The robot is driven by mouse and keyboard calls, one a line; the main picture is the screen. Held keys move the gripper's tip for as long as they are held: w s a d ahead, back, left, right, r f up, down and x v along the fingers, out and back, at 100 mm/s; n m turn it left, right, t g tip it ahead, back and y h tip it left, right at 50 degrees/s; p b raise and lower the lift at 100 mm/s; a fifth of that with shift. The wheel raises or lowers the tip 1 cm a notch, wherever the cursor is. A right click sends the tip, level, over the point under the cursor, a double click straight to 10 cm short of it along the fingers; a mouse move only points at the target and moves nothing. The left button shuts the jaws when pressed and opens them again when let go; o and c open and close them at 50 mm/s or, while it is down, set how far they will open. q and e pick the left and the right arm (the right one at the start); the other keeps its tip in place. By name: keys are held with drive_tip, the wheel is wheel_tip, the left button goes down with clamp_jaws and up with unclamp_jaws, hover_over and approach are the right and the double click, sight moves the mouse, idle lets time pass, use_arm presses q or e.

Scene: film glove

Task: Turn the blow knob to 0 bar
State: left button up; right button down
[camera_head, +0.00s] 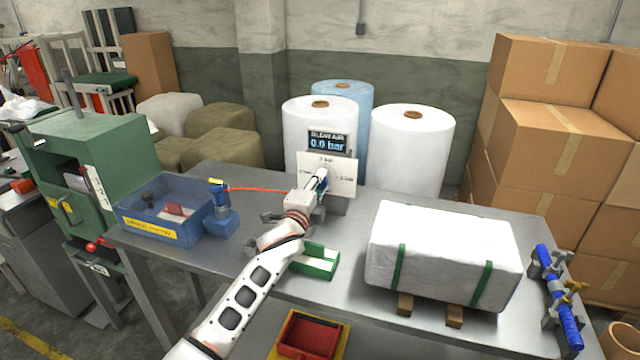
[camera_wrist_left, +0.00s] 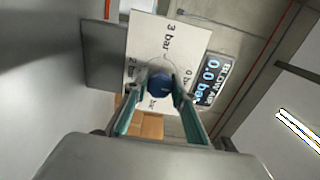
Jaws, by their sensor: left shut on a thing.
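The blow knob (camera_wrist_left: 160,83) is a round blue knob on a white dial plate (camera_head: 341,171). The plate has bar markings and also shows in the left wrist view (camera_wrist_left: 168,40). A display (camera_head: 328,143) above the plate reads "BLOW AIR 0.0 bar"; it shows rotated in the left wrist view (camera_wrist_left: 208,82). My left gripper (camera_head: 322,178) reaches the plate from the front. In the left wrist view its two fingers (camera_wrist_left: 160,90) are shut on the knob, one on each side. The gripper hides the knob in the head view. My right gripper is not in view.
A blue bin (camera_head: 160,236) and a blue tool holder with an orange hose stand on the table's left. A green and white tray (camera_head: 318,262) lies near my left arm. A white wrapped block (camera_head: 442,250) with green straps fills the right side. White rolls (camera_head: 412,150) stand behind.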

use_arm(q)
drive_tip(key=shift+f, duration=0.1)
drive_tip(key=o, duration=1.1)
drive_tip(key=shift+s, duration=0.1)
drive_tip(key=v, duration=1.2)
